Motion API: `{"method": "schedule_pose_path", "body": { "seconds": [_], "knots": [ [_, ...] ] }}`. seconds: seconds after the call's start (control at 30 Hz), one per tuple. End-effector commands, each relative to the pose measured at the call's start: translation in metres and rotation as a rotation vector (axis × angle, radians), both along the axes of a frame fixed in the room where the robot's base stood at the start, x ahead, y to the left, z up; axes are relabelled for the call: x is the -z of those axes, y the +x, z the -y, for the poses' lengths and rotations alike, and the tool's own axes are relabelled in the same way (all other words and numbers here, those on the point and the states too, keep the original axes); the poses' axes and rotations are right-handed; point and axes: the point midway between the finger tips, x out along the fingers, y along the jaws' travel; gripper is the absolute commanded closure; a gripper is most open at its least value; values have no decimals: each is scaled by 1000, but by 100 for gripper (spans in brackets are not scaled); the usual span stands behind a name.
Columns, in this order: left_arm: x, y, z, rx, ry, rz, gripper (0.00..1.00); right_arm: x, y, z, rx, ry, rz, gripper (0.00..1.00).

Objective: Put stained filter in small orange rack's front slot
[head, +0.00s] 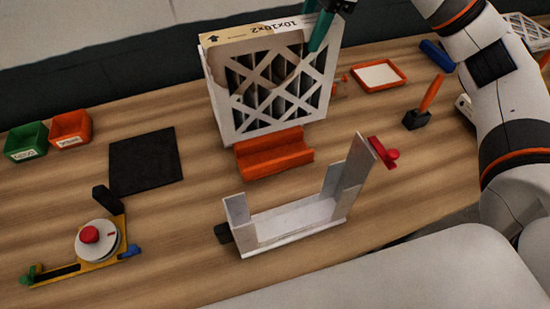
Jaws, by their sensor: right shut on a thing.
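The stained filter (305,95) is a white lattice-faced panel with dark pleats, a brown patch across its upper front and a cardboard top marked "10x10x2". It stands nearly upright, slightly turned. My right gripper (318,32), with teal fingers, is shut on its top edge near the right corner; part of the gripper is cut off by the frame's top. The small orange rack (272,152) is a low grooved block at the filter's foot, in front of its lower edge. I cannot tell whether the filter touches the rack or sits in a slot. My left gripper is out of view.
Left are a black mat (146,160), green bin (27,141), orange bin (71,128) and dial fixture (98,241). An orange tray (379,75) lies right.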

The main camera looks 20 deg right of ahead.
Motion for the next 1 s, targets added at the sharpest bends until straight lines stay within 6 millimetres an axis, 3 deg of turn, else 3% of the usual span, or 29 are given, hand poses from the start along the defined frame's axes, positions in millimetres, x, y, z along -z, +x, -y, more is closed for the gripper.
{"method": "schedule_pose_path", "body": {
  "seconds": [0.03, 0.1, 0.3, 0.6, 1.0],
  "knots": [
    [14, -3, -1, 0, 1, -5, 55, 13, 0, 0, 0, 0, 1, 82],
    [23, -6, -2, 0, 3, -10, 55, 22, 0, 0, 0, 0, 0, 82],
    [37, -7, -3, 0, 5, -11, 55, 39, 0, 0, 1, 0, 0, 82],
    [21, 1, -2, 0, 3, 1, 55, 86, -1, 0, 0, -1, -5, 82],
    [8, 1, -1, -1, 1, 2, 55, 129, 0, 0, 1, 0, -3, 82]
  ]
}}
